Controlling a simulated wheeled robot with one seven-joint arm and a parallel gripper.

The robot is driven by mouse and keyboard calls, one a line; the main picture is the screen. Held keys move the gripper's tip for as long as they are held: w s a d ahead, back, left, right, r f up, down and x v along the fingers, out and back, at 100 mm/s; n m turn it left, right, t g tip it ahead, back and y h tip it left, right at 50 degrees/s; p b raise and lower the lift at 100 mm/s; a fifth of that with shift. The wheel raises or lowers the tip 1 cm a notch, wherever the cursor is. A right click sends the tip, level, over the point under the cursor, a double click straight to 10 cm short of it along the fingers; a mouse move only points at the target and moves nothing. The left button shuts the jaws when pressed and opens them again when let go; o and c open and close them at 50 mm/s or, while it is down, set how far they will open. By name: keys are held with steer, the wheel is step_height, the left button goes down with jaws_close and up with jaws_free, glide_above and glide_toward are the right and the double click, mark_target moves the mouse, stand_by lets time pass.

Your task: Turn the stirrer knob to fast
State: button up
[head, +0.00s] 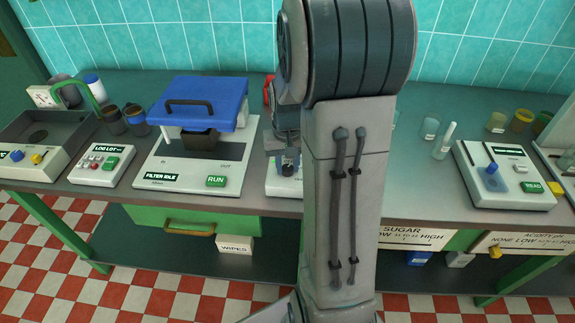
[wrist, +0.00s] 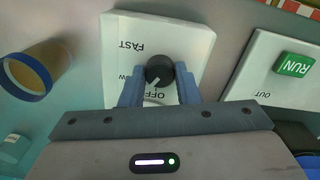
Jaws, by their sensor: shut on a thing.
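The stirrer knob (wrist: 159,69) is a round dark knob on a pale panel (wrist: 185,40), seen upside down in the wrist view. Its white pointer line slants toward the lower left, between the OFF label and a partly hidden label ending in W. The FAST label (wrist: 125,47) is further up on the left. My gripper (wrist: 160,84) is shut on the knob, with one blue-grey finger on each side. In the head view my gripper (head: 288,160) is over the stirrer's pale base (head: 280,187), which my arm partly hides.
The filter unit (head: 147,166) with a blue lid and green RUN button stands just left of the stirrer. A READ meter (head: 510,185) and several small glasses are to the right. A brown cup with a blue rim (wrist: 27,72) is near the panel in the wrist view.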

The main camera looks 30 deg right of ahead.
mark_target(288, 168)
steer(key=m, duration=0.4)
steer(key=shift+m, duration=0.3)
steer(key=m, duration=0.4)
steer(key=shift+r, duration=0.1)
steer(key=m+p, duration=0.1)
steer(key=m, duration=0.4)
steer(key=shift+p, duration=0.3)
steer(key=shift+m+p, duration=0.95)
steer(key=shift+m, duration=1.15)
steer(key=o, duration=1)
step_height(288, 168, up, 14)
steer(key=shift+f, duration=0.15)
